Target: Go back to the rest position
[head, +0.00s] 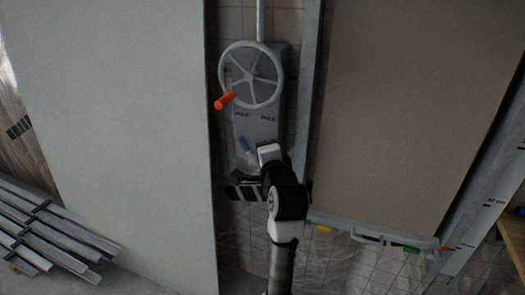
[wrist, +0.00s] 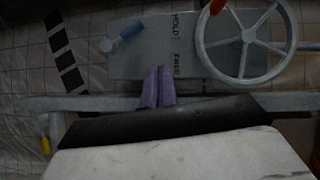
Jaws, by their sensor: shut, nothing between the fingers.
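My gripper (wrist: 157,72) shows in the wrist view as two purple fingers pressed together with nothing between them. They point toward the grey winch plate (wrist: 165,45), beside its lettering. In the head view my arm (head: 287,205) stands in front of the plate's lower end, and the fingertips cannot be made out. The spoked handwheel (head: 251,76) with its orange handle (head: 225,100) is above my arm, apart from it. A small blue lever (head: 246,146) sits low on the plate, left of my wrist; it also shows in the wrist view (wrist: 131,25).
A large pale panel (head: 115,120) stands at left, with metal profiles (head: 45,235) on the floor beside it. A brown board (head: 405,110) leans at right above a metal cradle (head: 375,236). A steel upright (head: 308,70) runs just right of the winch.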

